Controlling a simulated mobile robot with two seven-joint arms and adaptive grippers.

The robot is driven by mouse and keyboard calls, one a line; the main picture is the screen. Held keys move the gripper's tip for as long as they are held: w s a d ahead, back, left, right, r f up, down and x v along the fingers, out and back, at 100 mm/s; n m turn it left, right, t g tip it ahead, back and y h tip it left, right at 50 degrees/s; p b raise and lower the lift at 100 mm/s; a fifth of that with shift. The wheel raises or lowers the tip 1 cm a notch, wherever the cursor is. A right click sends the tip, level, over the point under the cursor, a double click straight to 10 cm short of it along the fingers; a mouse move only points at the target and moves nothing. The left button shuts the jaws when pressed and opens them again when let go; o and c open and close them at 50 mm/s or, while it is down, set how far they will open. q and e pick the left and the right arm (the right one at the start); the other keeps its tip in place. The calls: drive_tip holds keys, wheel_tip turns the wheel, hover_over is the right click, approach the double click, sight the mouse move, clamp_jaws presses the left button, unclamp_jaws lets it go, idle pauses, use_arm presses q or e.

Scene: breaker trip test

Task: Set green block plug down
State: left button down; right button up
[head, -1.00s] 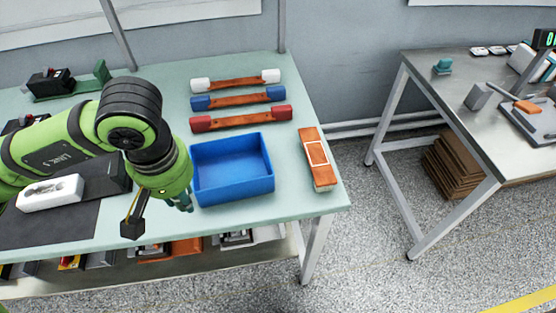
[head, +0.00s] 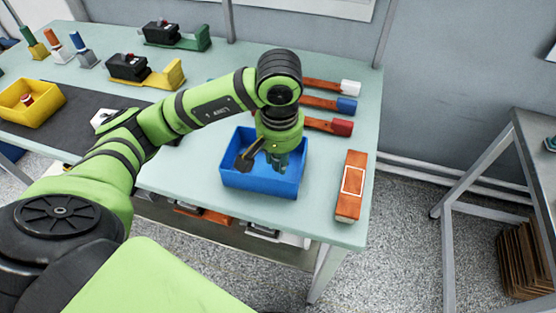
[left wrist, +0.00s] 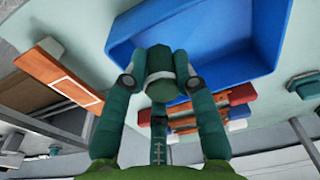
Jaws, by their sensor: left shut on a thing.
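My left gripper (head: 277,165) points down over the blue bin (head: 229,177) in the head view. In the left wrist view, the dark green block plug (left wrist: 160,76), with a pale band, is held between my left gripper's fingertips (left wrist: 158,84). The blue bin (left wrist: 225,70) lies behind the plug there. In the head view, the fingers and the bin's near wall leave the plug hard to make out, and I cannot tell whether it touches the bin floor. My right gripper is not in view.
An orange block with a white outline (head: 352,185) lies right of the bin. Red (head: 328,124), blue (head: 330,103) and white-ended bars lie behind it. A yellow bin (head: 28,102) stands far left. Bare table (head: 205,165) shows left of the blue bin.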

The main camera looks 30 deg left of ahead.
sight(278, 161)
use_arm(q)
drive_tip(key=shift+w+a+f, duration=0.4)
drive_tip(key=shift+w, duration=0.2)
drive_tip(key=shift+w+a+f, duration=0.35)
drive_tip(key=shift+w+a, duration=0.05)
drive_tip(key=shift+w, duration=0.2)
drive_tip(key=shift+w+a+f+p, duration=0.2)
drive_tip(key=shift+w+f+p, duration=0.05)
drive_tip(key=shift+p, duration=0.05)
drive_tip(key=shift+f, duration=0.2)
wheel_tip(278, 161, down, 3)
drive_tip(key=shift+f+p, duration=0.1)
drive_tip(key=shift+p, duration=0.6)
drive_tip(key=shift+f, duration=0.25)
drive_tip(key=shift+w, duration=0.1)
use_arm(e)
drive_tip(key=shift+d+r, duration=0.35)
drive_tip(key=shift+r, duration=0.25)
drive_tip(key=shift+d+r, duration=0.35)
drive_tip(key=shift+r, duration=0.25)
